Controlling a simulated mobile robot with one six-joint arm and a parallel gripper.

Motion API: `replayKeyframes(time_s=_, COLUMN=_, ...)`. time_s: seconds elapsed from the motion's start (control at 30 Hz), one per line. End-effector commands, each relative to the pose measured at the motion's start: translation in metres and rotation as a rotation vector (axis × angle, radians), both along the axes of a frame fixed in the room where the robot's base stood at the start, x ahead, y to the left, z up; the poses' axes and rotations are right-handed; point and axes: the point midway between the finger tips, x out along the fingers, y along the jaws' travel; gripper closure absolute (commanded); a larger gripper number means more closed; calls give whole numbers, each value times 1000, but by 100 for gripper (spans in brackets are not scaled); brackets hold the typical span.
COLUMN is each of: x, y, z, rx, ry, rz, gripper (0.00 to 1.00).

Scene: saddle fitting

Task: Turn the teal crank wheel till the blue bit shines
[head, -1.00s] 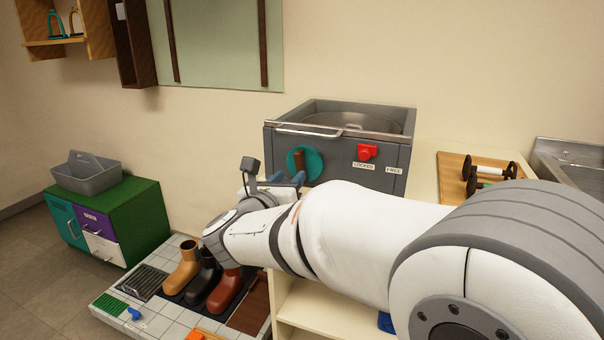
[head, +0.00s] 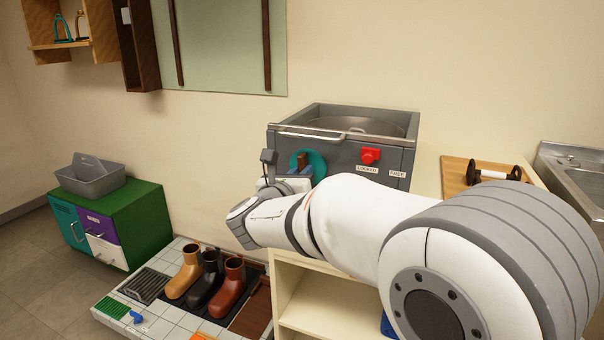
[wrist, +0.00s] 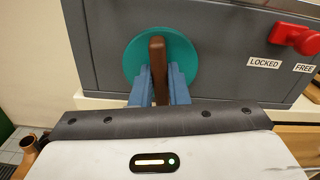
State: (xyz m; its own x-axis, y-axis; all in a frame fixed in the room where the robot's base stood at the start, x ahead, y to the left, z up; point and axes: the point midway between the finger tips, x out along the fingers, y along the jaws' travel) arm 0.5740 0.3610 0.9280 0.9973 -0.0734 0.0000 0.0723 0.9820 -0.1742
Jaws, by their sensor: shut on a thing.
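The teal crank wheel (wrist: 187,57) is a round disc on the front of a grey metal box. A brown handle bar (wrist: 157,55) stands upright across its face in the wrist view. My gripper (wrist: 158,88) has its blue fingers on either side of the handle's lower part and is shut on it. In the head view the teal wheel (head: 318,165) shows partly behind my gripper (head: 304,172). No shining blue bit shows on the wheel or box in either view.
A red knob (head: 370,155) sits right of the wheel, above labels reading LOCKED and FREE. The grey box (head: 345,150) has an open metal basin and front rail on top. Boots (head: 209,280) stand on a tiled platform at lower left.

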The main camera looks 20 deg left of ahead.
Motion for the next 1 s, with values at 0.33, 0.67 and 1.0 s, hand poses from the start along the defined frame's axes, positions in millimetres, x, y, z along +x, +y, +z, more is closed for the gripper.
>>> replayKeyframes(time_s=0.33, x=2, y=-3, z=0, rx=-3, ry=0, rz=-5, gripper=100)
replayKeyframes(time_s=0.67, x=2, y=-3, z=0, rx=-112, ry=8, rz=-6, gripper=100)
replayKeyframes(time_s=1.0, x=2, y=-2, z=0, rx=-402, ry=31, rz=-6, gripper=100)
